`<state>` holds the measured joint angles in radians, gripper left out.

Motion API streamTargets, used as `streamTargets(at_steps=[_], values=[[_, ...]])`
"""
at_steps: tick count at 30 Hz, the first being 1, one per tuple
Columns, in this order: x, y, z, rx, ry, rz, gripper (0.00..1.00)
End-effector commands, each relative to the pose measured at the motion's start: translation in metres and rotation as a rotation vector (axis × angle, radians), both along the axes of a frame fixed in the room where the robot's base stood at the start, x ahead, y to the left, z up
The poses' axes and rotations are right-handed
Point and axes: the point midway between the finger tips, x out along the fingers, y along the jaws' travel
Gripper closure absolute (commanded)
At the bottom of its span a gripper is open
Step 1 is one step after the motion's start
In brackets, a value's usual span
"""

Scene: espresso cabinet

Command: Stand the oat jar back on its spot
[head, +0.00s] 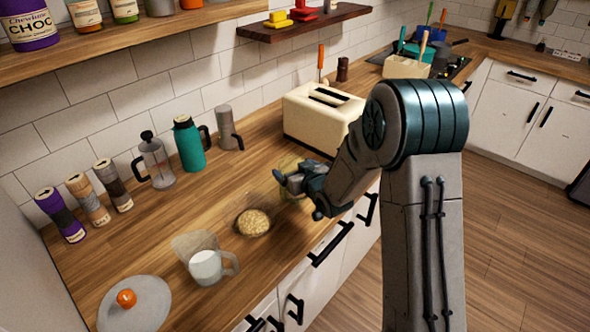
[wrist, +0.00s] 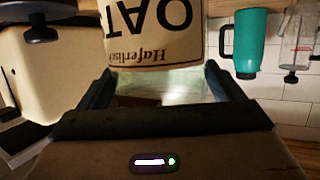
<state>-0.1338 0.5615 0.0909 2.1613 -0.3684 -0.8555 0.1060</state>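The oat jar (wrist: 150,40) shows large in the wrist view, its cream label lettered "OAT" upside down, as is the rest of that view. Clear glass shows between my fingers. My gripper (wrist: 160,82) has one finger on each side of the jar, the tips seemingly against its sides, so it looks shut on it. In the head view my gripper (head: 284,180) is over the counter in front of the toaster; the jar (head: 291,163) is a faint yellowish glass shape there, partly hidden by the gripper. I cannot make out its marked spot.
A cream toaster (head: 318,118) stands behind my gripper. A teal jug (head: 189,145), French press (head: 155,162) and canisters (head: 62,216) line the wall.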

Motion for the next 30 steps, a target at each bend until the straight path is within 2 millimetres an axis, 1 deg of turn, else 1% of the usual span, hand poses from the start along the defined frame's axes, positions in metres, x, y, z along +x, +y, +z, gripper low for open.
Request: streamTargets(at_steps=[9,14,17,30], values=[[0.0,0.0,0.001,0.0,0.0,0.0,0.01],[-0.002,-0.001,0.005,0.0,0.0,-0.001,0.01],[-0.012,-0.008,0.007,-0.001,-0.002,-0.002,0.01],[-0.075,-0.043,0.03,0.0,-0.002,-0.002,0.01]])
